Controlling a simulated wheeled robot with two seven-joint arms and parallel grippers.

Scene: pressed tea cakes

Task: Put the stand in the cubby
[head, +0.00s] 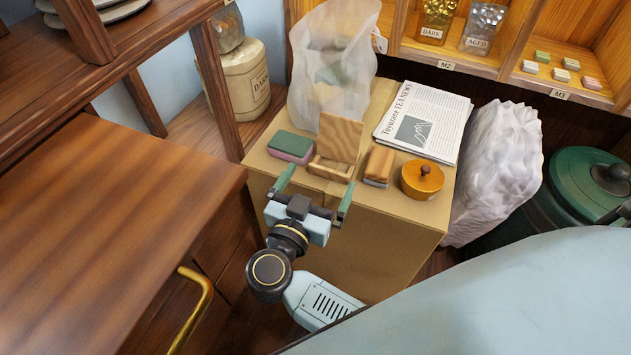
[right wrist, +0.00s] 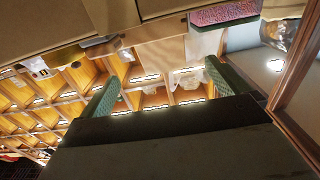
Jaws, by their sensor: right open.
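The wooden stand (head: 337,145), with an upright back panel and a low front ledge, sits near the front edge of a cardboard box. It seems to show also in the right wrist view (right wrist: 165,52). My right gripper (head: 318,182) is open and empty just in front of the stand, with its green fingers spread towards it and apart. In the right wrist view the open fingers (right wrist: 160,76) also hold nothing. Labelled wooden cubbies stand behind: the M2 cubby (head: 484,62) holds dark and silver pouches, the M3 cubby (head: 600,58) several small blocks. My left gripper is not in view.
On the cardboard box (head: 400,220) stand a green and pink block (head: 291,147), a brown block (head: 379,165), a round wooden lidded pot (head: 422,180), a newspaper (head: 424,120) and a clear bag (head: 335,65). A white crumpled bag (head: 497,170) stands right. A wooden cabinet (head: 110,220) is left.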

